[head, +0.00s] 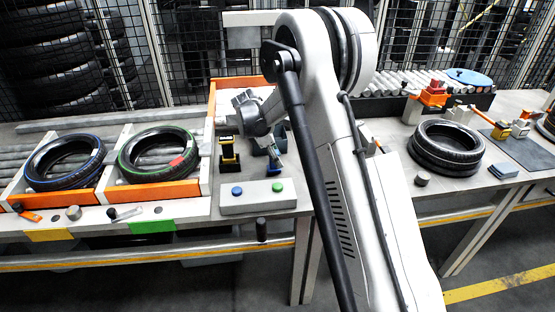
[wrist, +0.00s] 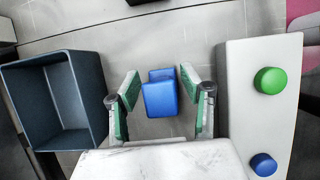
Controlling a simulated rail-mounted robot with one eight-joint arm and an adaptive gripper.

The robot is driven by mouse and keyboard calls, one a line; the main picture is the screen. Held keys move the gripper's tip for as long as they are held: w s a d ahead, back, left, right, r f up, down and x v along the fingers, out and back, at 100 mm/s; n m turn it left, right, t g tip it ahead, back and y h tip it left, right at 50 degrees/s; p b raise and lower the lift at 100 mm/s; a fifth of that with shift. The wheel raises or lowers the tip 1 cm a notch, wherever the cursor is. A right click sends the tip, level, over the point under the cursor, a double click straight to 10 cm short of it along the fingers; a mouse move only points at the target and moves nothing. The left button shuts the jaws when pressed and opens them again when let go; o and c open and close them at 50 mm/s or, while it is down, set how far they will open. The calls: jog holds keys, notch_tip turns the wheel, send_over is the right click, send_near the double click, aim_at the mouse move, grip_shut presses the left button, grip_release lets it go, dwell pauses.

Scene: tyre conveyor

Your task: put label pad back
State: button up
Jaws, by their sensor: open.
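In the wrist view a small blue block (wrist: 160,99), which looks like the label pad, is between the two fingers of my gripper (wrist: 160,86). A second blue face shows just behind it. The green-lined fingers are open, with a gap on both sides of the block. I cannot tell how far below the fingertips it is.
A dark open box (wrist: 90,140) is left of the fingers in the wrist view. A pale button box (head: 258,203) with blue and green buttons is close on the right there. Tyres (head: 64,163) lie in the head view's left bays; stacked tyres (head: 447,146) stand right.

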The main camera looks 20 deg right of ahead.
jog(key=s+v, duration=0.1)
jog(key=v, duration=1)
jog(key=s+a+r+m+t+y, duration=0.15)
jog(key=s+r+m, duration=0.25)
jog(key=s+r, duration=0.45)
jog(key=s+a+r+m+t+y, duration=0.1)
jog(key=s+a+r+m+t, duration=0.15)
jog(key=s, duration=0.65)
jog(key=s+a+r+m+t+y, duration=0.1)
jog(key=s+r+m+t, duration=0.2)
jog(key=s, duration=0.7)
jog(key=s+a+f+m+t, duration=0.1)
jog(key=s+f+m, duration=0.3)
jog(key=s, duration=0.6)
jog(key=shift+a+m+y, duration=0.35)
jog(key=shift+m+y, duration=0.1)
jog(key=shift+m, duration=0.4)
jog(key=shift+c, duration=0.4)
